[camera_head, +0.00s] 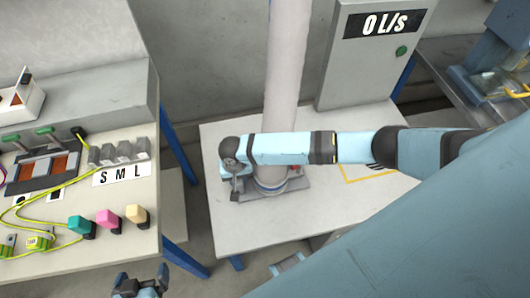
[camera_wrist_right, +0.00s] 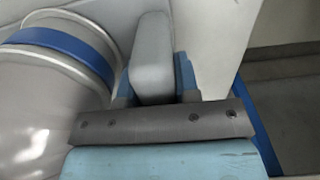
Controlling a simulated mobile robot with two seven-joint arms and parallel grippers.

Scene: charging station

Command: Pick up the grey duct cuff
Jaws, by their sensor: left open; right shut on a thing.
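A wide pale grey duct (camera_head: 287,70) stands upright at the back of the white table. My right gripper (camera_head: 234,188) is at the left side of this lower end, pointing down. In the right wrist view, a rounded light grey block (camera_wrist_right: 152,60) lies between its blue fingers, and the gripper is shut on it. It appears to be a grip of the grey duct cuff (camera_wrist_right: 45,100), whose round body with a blue band fills the left. My left gripper (camera_head: 140,284) is open and empty at the bottom edge.
A panel bench with yellow cables and coloured plugs (camera_head: 108,218) is at the left. A metal bench (camera_head: 440,65) is at the right. The table's front left is clear.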

